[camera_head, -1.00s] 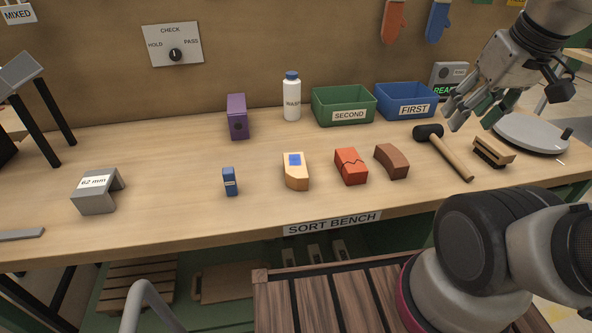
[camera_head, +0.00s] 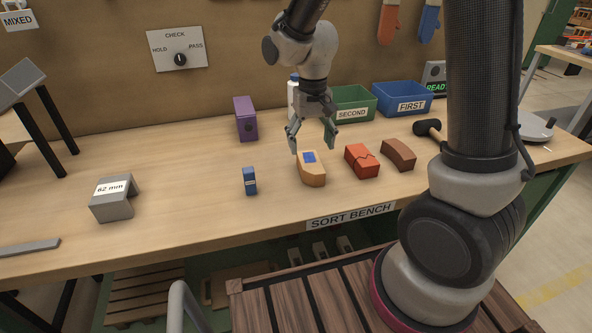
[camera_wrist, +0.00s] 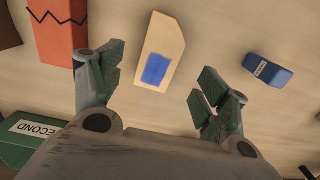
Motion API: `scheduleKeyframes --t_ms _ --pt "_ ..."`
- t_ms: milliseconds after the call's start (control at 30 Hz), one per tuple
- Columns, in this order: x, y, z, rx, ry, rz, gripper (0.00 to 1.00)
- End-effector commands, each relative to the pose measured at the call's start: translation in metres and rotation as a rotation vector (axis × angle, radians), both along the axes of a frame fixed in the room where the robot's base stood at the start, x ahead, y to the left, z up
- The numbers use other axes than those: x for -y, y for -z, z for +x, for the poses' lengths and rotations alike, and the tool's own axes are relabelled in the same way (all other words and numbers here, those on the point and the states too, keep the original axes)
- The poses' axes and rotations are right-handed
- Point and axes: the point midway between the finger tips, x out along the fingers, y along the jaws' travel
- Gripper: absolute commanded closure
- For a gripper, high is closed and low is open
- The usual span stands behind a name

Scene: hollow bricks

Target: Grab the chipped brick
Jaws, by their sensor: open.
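A tan brick (camera_head: 311,173) with a blue patch on top and one corner cut away lies on the bench; it looks like the chipped one. It also shows in the wrist view (camera_wrist: 164,45), just beyond the fingers. My gripper (camera_head: 313,143) is open and empty above and slightly behind this brick, pointing down. In the wrist view my gripper (camera_wrist: 160,82) has its fingers spread to either side of the brick's near end, not touching it as far as I can tell. A red brick (camera_head: 362,160) with a dark zigzag crack lies to the right, and a brown curved brick (camera_head: 398,154) beyond it.
A small blue block (camera_head: 250,181) and a purple block (camera_head: 245,120) stand left. A green bin (camera_head: 354,101) and a blue bin (camera_head: 402,97) are behind; my arm partly hides a white bottle (camera_head: 291,98). A grey gauge (camera_head: 115,203) is far left. A mallet (camera_head: 428,128) lies right.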

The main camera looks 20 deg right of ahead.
Motion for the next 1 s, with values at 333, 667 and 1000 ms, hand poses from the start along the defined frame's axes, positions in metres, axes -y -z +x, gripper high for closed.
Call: scheduleKeyframes --t_ms 333,667,1000 --pt "0.000 0.032 0.001 0.006 0.044 0.002 0.25" --pt "-0.001 0.076 0.000 0.007 0.043 0.002 0.25" --pt "-0.001 0.078 0.000 0.009 0.042 0.003 0.41"
